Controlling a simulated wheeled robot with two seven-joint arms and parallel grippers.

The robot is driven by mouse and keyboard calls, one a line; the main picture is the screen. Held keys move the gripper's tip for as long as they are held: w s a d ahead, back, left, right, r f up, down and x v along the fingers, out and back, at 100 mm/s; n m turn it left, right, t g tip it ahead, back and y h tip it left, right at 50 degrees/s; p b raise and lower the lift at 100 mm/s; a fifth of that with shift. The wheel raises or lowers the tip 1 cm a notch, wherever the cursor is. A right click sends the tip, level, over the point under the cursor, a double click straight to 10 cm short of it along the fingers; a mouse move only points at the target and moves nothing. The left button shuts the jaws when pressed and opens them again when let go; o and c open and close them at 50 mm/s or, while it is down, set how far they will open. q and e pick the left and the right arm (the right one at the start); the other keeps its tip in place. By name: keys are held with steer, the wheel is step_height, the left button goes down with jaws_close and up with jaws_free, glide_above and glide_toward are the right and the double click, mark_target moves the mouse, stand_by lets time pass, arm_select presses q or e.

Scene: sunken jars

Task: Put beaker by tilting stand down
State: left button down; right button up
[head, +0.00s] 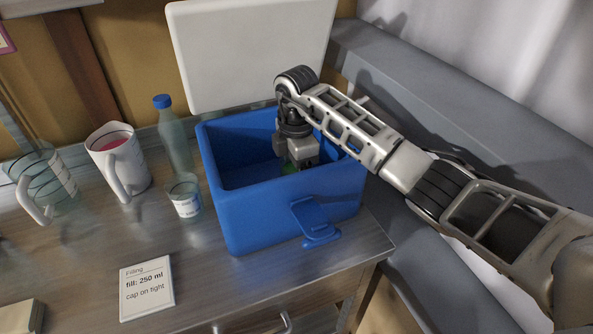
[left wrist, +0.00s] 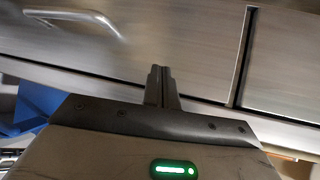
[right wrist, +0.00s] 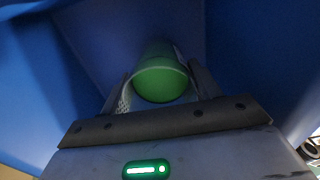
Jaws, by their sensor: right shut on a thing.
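My right gripper (head: 298,160) reaches down inside the blue cool box (head: 285,219). It is shut on a jar with a green lid (right wrist: 160,80). In the right wrist view the lid sits between the two fingers (right wrist: 160,90), and the jar's lower part is mostly hidden. Only a little green shows in the head view. A small clear beaker with a white label (head: 186,197) stands upright on the counter, left of the box. I see no tilting stand. My left gripper (left wrist: 162,86) is shut and empty in front of steel drawer fronts; it is outside the head view.
A blue-capped bottle (head: 174,137), a white jug of pink liquid (head: 119,160) and a glass jug (head: 46,182) stand at the left. The box's white lid (head: 250,50) is open behind it. A card (head: 147,289) lies on the counter (head: 205,275).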

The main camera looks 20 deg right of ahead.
arm_select(q)
steer(key=shift+s+f, duration=0.1)
arm_select(e)
steer(key=shift+f, duration=0.1)
steer(key=o, duration=1.1)
steer(key=shift+f, duration=0.1)
steer(key=shift+r, duration=0.5)
arm_select(q)
steer(key=a+r+p, duration=0.1)
steer(key=r+p, duration=0.1)
steer(key=p, duration=0.2)
steer(key=shift+a, duration=0.1)
arm_select(e)
step_height(320, 180, up, 7)
steer(key=shift+f, duration=0.1)
